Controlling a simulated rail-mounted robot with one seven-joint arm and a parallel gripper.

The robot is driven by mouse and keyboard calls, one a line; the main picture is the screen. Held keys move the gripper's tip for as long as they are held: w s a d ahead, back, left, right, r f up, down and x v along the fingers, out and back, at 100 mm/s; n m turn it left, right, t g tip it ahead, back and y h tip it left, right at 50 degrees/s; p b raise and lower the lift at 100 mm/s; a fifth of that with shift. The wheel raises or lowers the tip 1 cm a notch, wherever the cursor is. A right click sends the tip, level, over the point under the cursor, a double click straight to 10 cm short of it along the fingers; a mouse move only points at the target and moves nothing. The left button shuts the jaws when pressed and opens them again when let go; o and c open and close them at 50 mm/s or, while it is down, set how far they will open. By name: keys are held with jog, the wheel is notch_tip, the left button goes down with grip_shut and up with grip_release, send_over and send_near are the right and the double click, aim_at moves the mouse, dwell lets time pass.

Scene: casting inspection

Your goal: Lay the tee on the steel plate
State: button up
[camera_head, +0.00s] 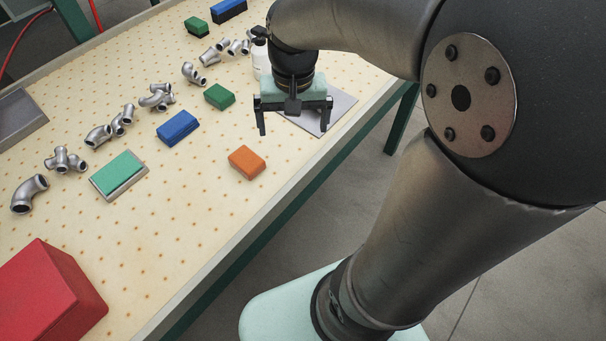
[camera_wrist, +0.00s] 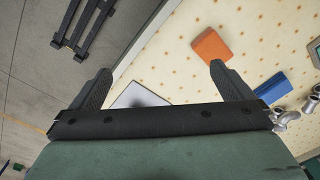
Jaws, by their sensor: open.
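Several grey metal pipe fittings lie in a loose row along the table. A branched, tee-like one (camera_head: 65,160) lies near the left, and another branched cluster (camera_head: 158,97) lies farther back; I cannot tell which is the tee. The steel plate (camera_head: 342,108), a flat grey sheet, lies near the table's right edge, partly hidden behind my gripper. It also shows in the wrist view (camera_wrist: 138,95), and its visible part is bare. My gripper (camera_head: 293,130) is open and empty, above the table in front of the plate. Its spread fingers also show in the wrist view (camera_wrist: 160,68).
An orange block (camera_head: 247,162), a blue block (camera_head: 178,128), a green block (camera_head: 219,96) and a teal-topped block (camera_head: 119,175) lie between fittings and front edge. A red box (camera_head: 48,295) stands at the near left. A white bottle (camera_head: 260,58) stands behind my gripper.

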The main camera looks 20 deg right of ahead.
jog(key=s+a+f+n, duration=0.2)
jog(key=s+f+n, duration=0.1)
jog(key=s, duration=0.8)
jog(key=shift+a+f+n, duration=0.15)
jog(key=shift+a+n, duration=0.15)
jog(key=shift+n, duration=0.1)
dwell(0.4)
